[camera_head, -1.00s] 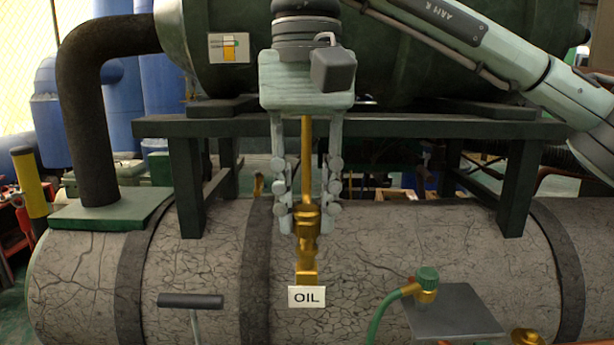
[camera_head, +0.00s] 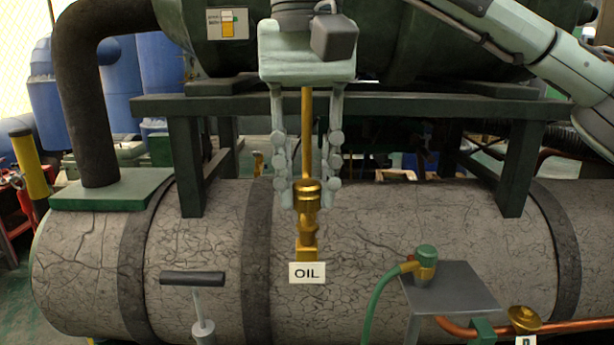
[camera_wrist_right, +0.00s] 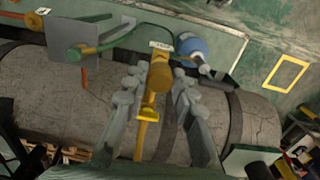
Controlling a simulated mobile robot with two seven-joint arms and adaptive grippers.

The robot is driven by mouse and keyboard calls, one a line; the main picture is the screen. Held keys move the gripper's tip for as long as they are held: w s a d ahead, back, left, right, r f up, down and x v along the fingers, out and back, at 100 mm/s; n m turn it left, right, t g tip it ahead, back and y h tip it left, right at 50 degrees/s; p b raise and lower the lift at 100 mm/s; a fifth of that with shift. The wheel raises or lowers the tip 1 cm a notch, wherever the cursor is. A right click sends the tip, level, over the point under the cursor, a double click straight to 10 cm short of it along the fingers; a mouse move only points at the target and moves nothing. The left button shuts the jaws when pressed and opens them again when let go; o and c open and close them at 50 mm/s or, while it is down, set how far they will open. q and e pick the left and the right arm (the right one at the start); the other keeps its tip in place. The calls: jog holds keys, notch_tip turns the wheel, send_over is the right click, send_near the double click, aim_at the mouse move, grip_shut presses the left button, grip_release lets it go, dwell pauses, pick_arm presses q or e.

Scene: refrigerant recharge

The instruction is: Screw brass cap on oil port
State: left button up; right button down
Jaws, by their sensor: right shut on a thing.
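The oil port (camera_head: 307,232) is a brass fitting rising from the grey cracked drum, with a white "OIL" label (camera_head: 307,272) in front. A ribbed brass cap (camera_head: 307,188) sits at its top, in line with it; I cannot tell how far it is threaded. My right gripper (camera_head: 307,198) points down over the port, its two fingers shut on the cap from left and right. In the right wrist view the brass port and cap (camera_wrist_right: 158,80) show between the fingers, partly hidden by them. My left gripper is not in view.
A dark metal frame (camera_head: 360,103) stands close behind the gripper. At front right are a grey plate (camera_head: 455,290) and a green-capped valve (camera_head: 427,262) with a green hose. A pump with a black T-handle (camera_head: 192,279) stands at front left.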

jog(key=shift+f+b, duration=0.65)
jog(key=shift+f, duration=0.4)
dwell(0.4)
jog(key=m, duration=0.3)
jog(key=shift+m, duration=0.3)
jog(key=m, duration=0.3)
jog(key=shift+m, duration=0.3)
